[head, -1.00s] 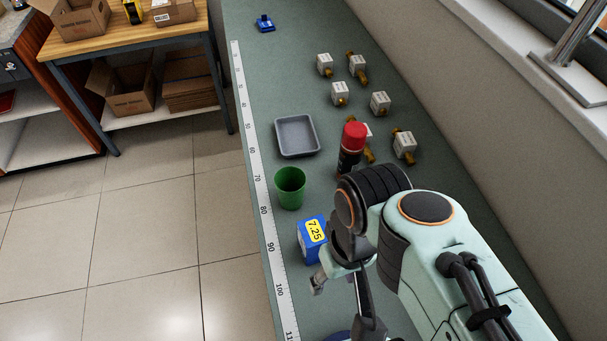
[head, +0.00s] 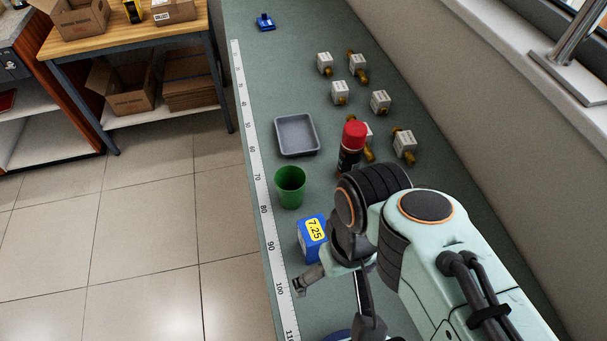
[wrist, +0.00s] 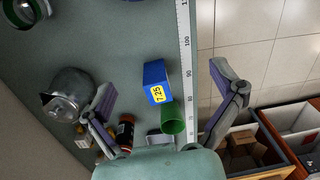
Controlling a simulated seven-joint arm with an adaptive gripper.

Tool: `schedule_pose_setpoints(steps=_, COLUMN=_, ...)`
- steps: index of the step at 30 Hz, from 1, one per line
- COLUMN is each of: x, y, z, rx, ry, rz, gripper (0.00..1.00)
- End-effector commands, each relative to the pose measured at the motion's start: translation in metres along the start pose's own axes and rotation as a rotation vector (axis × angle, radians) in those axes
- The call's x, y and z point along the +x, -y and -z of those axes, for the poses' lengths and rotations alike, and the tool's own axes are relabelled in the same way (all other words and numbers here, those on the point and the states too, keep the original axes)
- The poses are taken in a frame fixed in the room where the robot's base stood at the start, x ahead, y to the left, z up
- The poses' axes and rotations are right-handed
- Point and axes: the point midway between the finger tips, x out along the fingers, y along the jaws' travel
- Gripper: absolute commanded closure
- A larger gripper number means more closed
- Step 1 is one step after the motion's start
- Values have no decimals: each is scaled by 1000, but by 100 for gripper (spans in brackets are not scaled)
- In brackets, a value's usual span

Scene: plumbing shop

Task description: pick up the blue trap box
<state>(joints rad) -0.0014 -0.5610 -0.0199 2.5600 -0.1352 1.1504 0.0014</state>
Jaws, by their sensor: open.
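The blue trap box (head: 305,248) stands on the green-grey bench, close to the printed ruler strip, with a yellow label reading 7.25. Part of it is hidden behind my arm in the head view. In the wrist view the box (wrist: 153,72) lies between and beyond my spread fingers, apart from both. My gripper (wrist: 165,84) is open and empty. In the head view one fingertip shows over the ruler strip, on the near side of the box; the rest is largely hidden by my wrist.
A green cup (head: 290,188) stands close to the box, with a grey tray (head: 297,136) beyond it. A red-capped can (head: 350,148) stands right of the cup. Several white-and-brass valves (head: 404,146) stand farther back. A silver pot-like vessel (wrist: 72,92) shows in the wrist view.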

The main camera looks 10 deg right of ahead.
Motion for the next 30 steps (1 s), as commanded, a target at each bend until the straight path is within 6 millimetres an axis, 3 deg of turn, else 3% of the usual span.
schedule_pose_setpoints(steps=8, x=-1, y=-1, z=9, rx=-25, ry=-45, rz=-3, gripper=7)
schedule_pose_setpoints(steps=11, x=-13, y=-8, z=47, rx=-50, ry=-173, rz=-27, gripper=7)
schedule_pose_setpoints(steps=14, x=-10, y=-16, z=84, rx=-63, ry=-200, rz=-46, gripper=7)
schedule_pose_setpoints(steps=17, x=5, y=-25, z=119, rx=-74, ry=-184, rz=-65, gripper=7)
schedule_pose_setpoints(steps=21, x=46, y=-36, z=153, rx=-82, ry=-103, rz=-83, gripper=7)
schedule_pose_setpoints(steps=27, x=103, y=-40, z=154, rx=-82, ry=63, rz=-79, gripper=7)
schedule_pose_setpoints(steps=30, x=117, y=-39, z=148, rx=-84, ry=110, rz=-74, gripper=7)
